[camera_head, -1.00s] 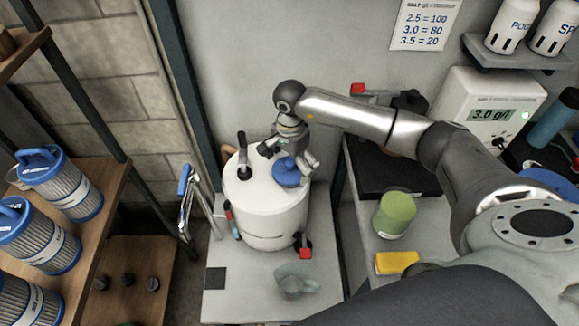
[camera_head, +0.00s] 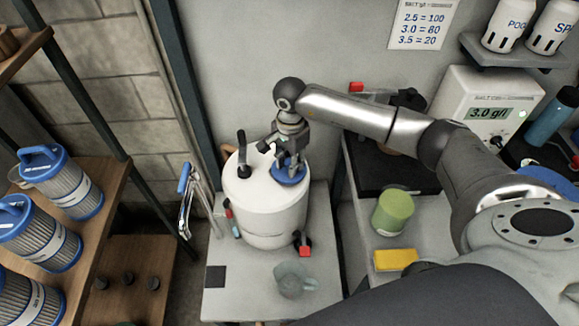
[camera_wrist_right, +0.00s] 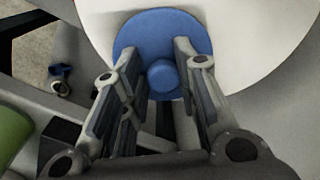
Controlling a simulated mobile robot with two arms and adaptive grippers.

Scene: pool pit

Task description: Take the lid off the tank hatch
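The white tank (camera_head: 262,210) stands upright on a light grey bench. A round blue lid (camera_head: 290,178) sits on its top, toward the right side, partly hidden under my right gripper (camera_head: 289,166). In the right wrist view the lid (camera_wrist_right: 145,32) fills the top middle, with a raised round blue knob (camera_wrist_right: 163,78) at its centre. My right gripper's fingers (camera_wrist_right: 160,62) are apart, one on each side of the knob; I see no clear grip on it. My left gripper is not in view.
A dark handle (camera_head: 242,160) stands up from the tank top, left of the lid. A clear jug (camera_head: 293,281) stands in front of the tank. A green container (camera_head: 393,212) and yellow sponge (camera_head: 396,260) are to the right. Filter cartridges (camera_head: 60,182) stand on the left shelf.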

